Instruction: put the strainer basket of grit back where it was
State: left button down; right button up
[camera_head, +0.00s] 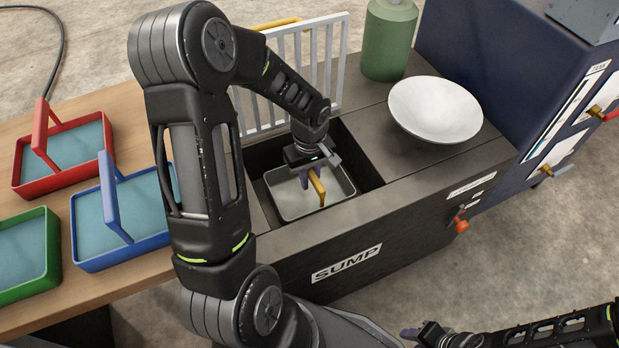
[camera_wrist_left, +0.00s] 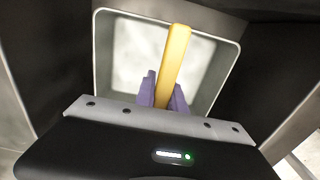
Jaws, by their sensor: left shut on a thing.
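The strainer basket (camera_head: 287,203), a pale grey square pan with a yellow bar handle (camera_head: 318,188), sits down in the dark opening of the sump (camera_head: 400,240). My left gripper (camera_head: 311,178) reaches down from above, its purple fingers shut on the handle. In the left wrist view the basket (camera_wrist_left: 120,60) lies below the fingers and the yellow handle (camera_wrist_left: 174,55) rises between them. The basket's inside looks pale; I cannot make out grit. Whether the basket touches the sump's bottom is hidden. My right gripper (camera_head: 418,334) is at the bottom edge, away from the sump.
Red (camera_head: 62,180), blue (camera_head: 140,255) and green (camera_head: 52,250) handled trays stand on the wooden bench at left. A white rack (camera_head: 335,60) stands behind the opening. A white dish (camera_head: 435,108) and green bottle (camera_head: 390,40) stand right of it, beside a dark blue cabinet (camera_head: 480,60).

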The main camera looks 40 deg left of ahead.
pick_arm(q)
jog(key=c, duration=1.4)
grip_release()
jog(key=shift+f, duration=0.15)
jog(key=shift+r, duration=0.5)
notch_tip(320, 180, up, 11)
jog(key=p, duration=0.3)
jog(key=shift+r, duration=0.2)
